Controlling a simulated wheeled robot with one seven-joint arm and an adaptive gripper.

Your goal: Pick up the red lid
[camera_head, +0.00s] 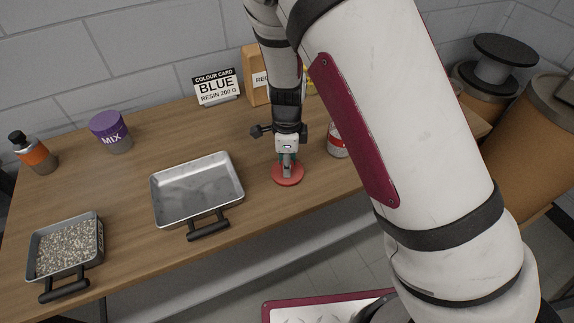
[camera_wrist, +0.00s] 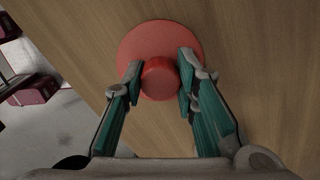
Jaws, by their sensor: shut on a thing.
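The red lid (camera_head: 289,178) is a flat red disc with a raised round knob, near the front edge of the wooden table in the head view. In the wrist view the red lid (camera_wrist: 160,42) fills the upper middle, with its knob between my fingers. My gripper (camera_head: 287,165) points down at it from above. In the wrist view my gripper (camera_wrist: 160,78) has its two green-padded fingers closed on the knob's sides. I cannot tell whether the lid rests on the table or is slightly above it.
An empty metal tray (camera_head: 196,194) lies left of the lid. A smaller tray of pellets (camera_head: 66,249) is farther left. A purple-lidded MIX jar (camera_head: 111,133), an orange-banded bottle (camera_head: 35,155) and a BLUE colour card (camera_head: 217,87) stand behind. A white-and-red can (camera_head: 337,146) is close right of my gripper.

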